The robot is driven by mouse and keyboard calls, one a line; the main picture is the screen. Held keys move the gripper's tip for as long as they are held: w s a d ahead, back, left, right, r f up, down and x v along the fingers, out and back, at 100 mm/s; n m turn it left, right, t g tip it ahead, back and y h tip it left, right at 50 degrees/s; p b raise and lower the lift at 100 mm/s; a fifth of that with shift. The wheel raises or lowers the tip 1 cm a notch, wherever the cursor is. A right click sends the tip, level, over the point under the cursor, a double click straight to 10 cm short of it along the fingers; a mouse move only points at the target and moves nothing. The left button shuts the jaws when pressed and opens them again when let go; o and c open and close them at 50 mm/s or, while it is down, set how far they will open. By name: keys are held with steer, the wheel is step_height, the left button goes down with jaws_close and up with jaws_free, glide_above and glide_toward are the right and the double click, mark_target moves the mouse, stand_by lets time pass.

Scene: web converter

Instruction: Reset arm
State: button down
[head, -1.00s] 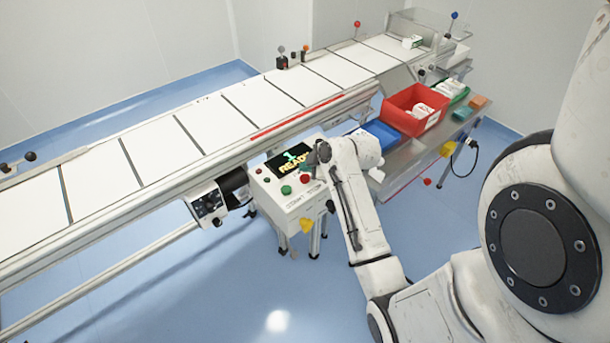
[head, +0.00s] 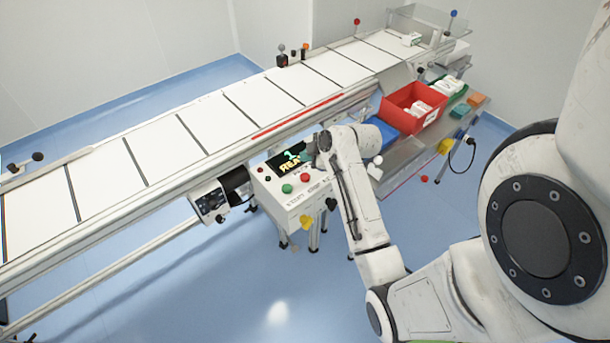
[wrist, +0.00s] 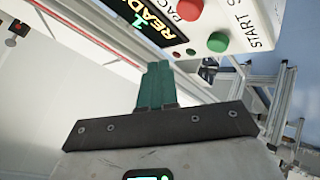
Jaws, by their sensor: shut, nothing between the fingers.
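My gripper (wrist: 156,84) shows in the wrist view with its two green fingers together and nothing between them. Its tips point toward the white control box (head: 305,208). I cannot tell the exact gap between fingertips and box.
A long white conveyor (head: 210,133) runs diagonally behind the box. A red bin (head: 414,105) and a blue bin (head: 382,133) stand right of my arm. Small knobs on posts (head: 282,54) rise from the conveyor's far edge. Blue floor (head: 240,290) lies open in front.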

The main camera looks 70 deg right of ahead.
stand_by(0.4)
steer(key=shift+m+g+y, duration=0.4)
steer(key=shift+g+y, duration=0.2)
steer(key=shift+y, duration=0.3)
steer(key=a+f, duration=0.1)
steer(key=a, duration=0.2)
steer(key=w+a+f, duration=0.1)
steer(key=a, duration=0.2)
steer(key=a+f, duration=0.1)
steer(key=a, duration=0.2)
steer(key=shift+w+a, duration=0.2)
steer(key=shift+w, duration=0.2)
steer(key=s+a+f+m+g+y+b, duration=0.1)
steer(key=s+a+f+g, duration=0.1)
steer(key=a, duration=0.6)
steer(key=s+a+f+m+g+y, duration=0.1)
steer(key=s+a+f+g, duration=0.15)
steer(key=a, duration=0.55)
steer(key=s+a+r+m+g, duration=0.1)
steer(key=s+a+m+g, duration=0.1)
steer(key=s+a, duration=0.4)
steer(key=shift+s+r+m+h, duration=0.2)
steer(key=shift+s+m+h, duration=0.25)
steer(key=shift+s, duration=0.7)
